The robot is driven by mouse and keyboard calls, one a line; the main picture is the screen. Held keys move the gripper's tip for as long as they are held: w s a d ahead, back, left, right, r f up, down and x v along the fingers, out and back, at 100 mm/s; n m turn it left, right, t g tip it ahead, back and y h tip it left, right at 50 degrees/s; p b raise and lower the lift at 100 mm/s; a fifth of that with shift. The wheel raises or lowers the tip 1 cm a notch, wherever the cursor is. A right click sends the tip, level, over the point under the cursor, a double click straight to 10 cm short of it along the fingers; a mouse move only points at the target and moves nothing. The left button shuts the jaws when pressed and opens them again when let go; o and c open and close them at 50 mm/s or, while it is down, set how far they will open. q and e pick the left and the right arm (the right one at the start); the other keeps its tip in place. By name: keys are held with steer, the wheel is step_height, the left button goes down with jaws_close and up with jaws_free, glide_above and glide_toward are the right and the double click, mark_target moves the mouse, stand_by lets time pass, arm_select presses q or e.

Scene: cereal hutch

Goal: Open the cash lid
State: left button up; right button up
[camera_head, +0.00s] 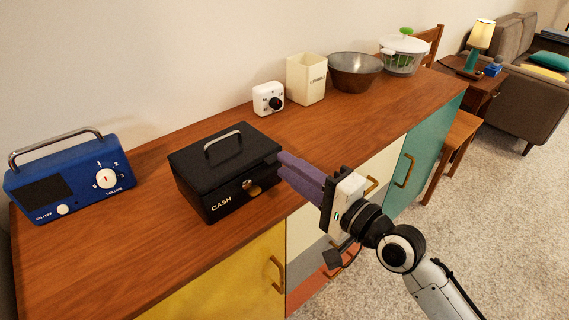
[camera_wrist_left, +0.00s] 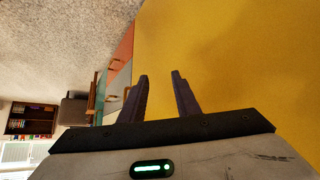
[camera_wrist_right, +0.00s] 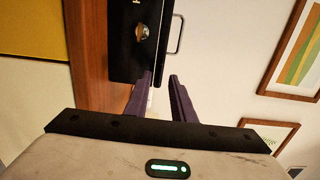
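The black cash box (camera_head: 205,195) stands on the wooden cabinet top, its front lettered CASH. Its lid (camera_head: 190,155) is down and has a grey handle (camera_head: 222,138) on top. A brass lock (camera_head: 248,184) is on the front face. My right gripper (camera_head: 283,168) is open, its purple fingers at the box's right front corner. In the right wrist view, the gap between the fingertips (camera_wrist_right: 161,74) is empty and the box (camera_wrist_right: 125,60) lies just beyond; contact is unclear. My left gripper (camera_wrist_left: 161,74) is open and empty before a yellow cabinet front, outside the head view.
A blue radio (camera_head: 70,180) stands left of the box. A white timer (camera_head: 268,98), cream canister (camera_head: 306,80), dark bowl (camera_head: 354,72) and salad spinner (camera_head: 402,55) stand along the back. Bare wood (camera_head: 345,118) lies right of the box. Drawer handles (camera_head: 278,272) stick out in front.

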steer(key=shift+x, duration=1.05)
steer(key=shift+c, duration=0.2)
jaws_close()
stand_by(0.5)
